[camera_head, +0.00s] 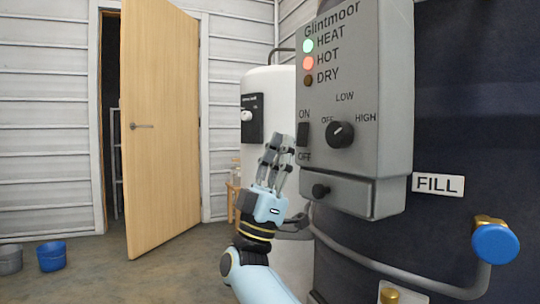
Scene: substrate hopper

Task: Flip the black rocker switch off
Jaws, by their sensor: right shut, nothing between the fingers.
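The black rocker switch (303,134) is on the left part of the grey Glintmoor control box (375,95), between the words ON above and OFF below. I cannot tell which way it is tipped. My right gripper (281,146) is shut and empty. Its fingertips are just left of the switch and a little lower in the picture; I cannot tell whether they touch the box. My left gripper is not in view.
Right of the switch is a black dial (340,134). The HEAT lamp (308,46) glows green and the HOT lamp (308,63) red; DRY is dark. A blue valve knob (495,243) is at lower right. A wooden door (160,130) stands open at left.

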